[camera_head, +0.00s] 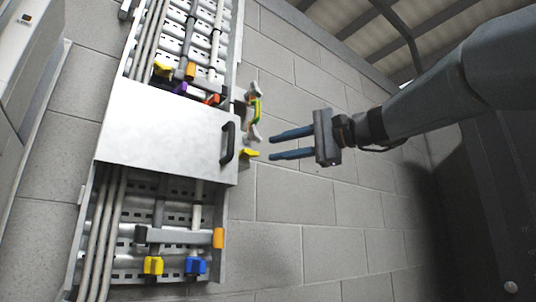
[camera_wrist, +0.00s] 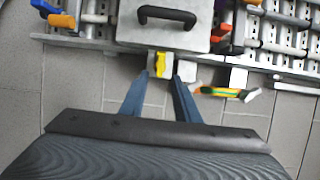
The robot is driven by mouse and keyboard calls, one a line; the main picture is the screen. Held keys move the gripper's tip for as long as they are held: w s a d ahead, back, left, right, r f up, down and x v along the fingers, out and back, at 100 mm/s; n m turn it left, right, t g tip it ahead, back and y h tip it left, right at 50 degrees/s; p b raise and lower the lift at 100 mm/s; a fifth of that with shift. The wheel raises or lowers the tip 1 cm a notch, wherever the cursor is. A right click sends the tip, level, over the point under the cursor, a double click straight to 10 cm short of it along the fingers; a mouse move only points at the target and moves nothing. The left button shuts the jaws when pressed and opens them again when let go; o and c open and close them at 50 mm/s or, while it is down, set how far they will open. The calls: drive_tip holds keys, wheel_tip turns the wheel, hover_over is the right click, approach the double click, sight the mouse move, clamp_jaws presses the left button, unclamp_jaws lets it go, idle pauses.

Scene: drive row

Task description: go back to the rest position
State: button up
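My gripper (camera_head: 272,145) is at the right of the panel in the head view, in front of the block wall. Its two blue fingers are apart with nothing between them. In the wrist view my gripper (camera_wrist: 160,78) also shows open, its fingertips pointing toward a small yellow part (camera_wrist: 160,66) at the edge of the panel's cover. That yellow part (camera_head: 249,154) also shows in the head view, a short gap left of the fingertips.
The panel has a pale cover (camera_head: 160,135) with a black handle (camera_head: 229,142). A green-and-yellow part (camera_head: 256,109) sticks out at its right edge. Below are a yellow block (camera_head: 153,265) and a blue block (camera_head: 195,266). The wall (camera_head: 330,200) right of the panel is bare.

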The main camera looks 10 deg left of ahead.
drive_tip(key=shift+s+d, duration=0.15)
drive_tip(key=shift+d, duration=0.35)
drive_tip(key=w+d+f+m+h+p, duration=0.1)
drive_tip(key=d+f+h, duration=0.25)
drive_tip(key=f, duration=1.05)
drive_tip(key=d+f+h+p, duration=0.1)
drive_tip(key=d+f+h, duration=0.3)
drive_tip(key=f, duration=1)
drive_tip(key=w+d+f+m+h+p, duration=0.1)
drive_tip(key=d+f+h, duration=0.3)
drive_tip(key=f, duration=1.1)
drive_tip(key=s+d+f+n+g+h+p, duration=0.1)
drive_tip(key=s+d+f+n+g+h, duration=0.1)
drive_tip(key=s+d+f, duration=0.6)
drive_tip(key=s+d+f+n+g+h+p, duration=0.1)
drive_tip(key=s+d+f+n+g+h, duration=0.2)
drive_tip(key=s+d+f, duration=0.6)
drive_tip(key=s+f, duration=0.8)
drive_tip(key=shift+d+n+g+h, duration=0.2)
drive_tip(key=shift+n+g+h, duration=0.1)
drive_tip(key=shift+n+h, duration=0.1)
